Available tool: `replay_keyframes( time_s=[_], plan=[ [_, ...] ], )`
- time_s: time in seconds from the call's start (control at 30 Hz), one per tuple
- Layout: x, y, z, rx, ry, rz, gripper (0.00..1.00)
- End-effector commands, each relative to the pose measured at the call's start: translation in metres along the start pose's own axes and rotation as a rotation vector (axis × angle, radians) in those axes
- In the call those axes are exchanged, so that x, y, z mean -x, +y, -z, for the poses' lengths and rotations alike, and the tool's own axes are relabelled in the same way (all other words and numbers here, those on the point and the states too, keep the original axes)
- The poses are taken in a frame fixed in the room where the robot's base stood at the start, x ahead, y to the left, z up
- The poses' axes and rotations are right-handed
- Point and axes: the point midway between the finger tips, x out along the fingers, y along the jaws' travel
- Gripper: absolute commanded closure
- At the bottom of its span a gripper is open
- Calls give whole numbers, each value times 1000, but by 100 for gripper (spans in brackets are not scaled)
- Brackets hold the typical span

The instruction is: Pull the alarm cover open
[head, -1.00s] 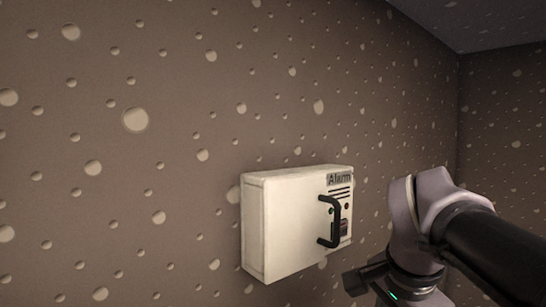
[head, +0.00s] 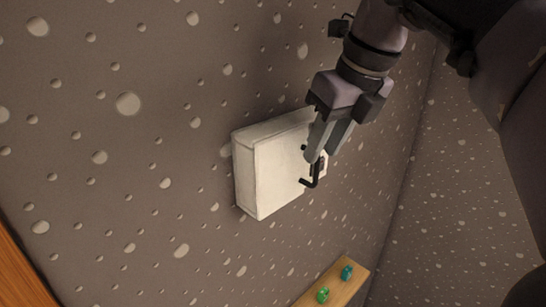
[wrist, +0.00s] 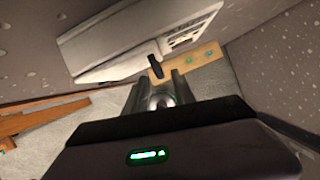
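The alarm cover (head: 262,172) is the white front of a box on the wall; it looks closed, though my gripper hides part of it. Its black bar handle (head: 310,182) shows below my fingers in the head view. My gripper (head: 322,152) is at the handle, partly hiding it and the label side. In the wrist view, the two fingers (wrist: 155,88) stand apart. The dark handle (wrist: 154,62) shows just beyond and between the fingertips, and the white box (wrist: 135,40) lies behind it. I cannot tell whether the fingers touch the handle.
A wooden ledge (head: 350,275) below right of the box carries a green item (head: 323,295) and a teal item (head: 346,273). A wooden edge (head: 18,270) shows at lower left. The dotted wall (head: 120,190) around the box is otherwise bare.

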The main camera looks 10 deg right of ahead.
Motion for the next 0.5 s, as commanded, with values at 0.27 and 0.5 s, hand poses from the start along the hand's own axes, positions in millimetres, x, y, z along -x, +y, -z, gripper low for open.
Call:
replay_keyframes(
  time_s=[0.27, 0.5],
  plan=[
    [-44, 0, 0, 2, 0, 0, 68],
    [-51, 0, 0, 2, -1, 1, 68]
  ],
)
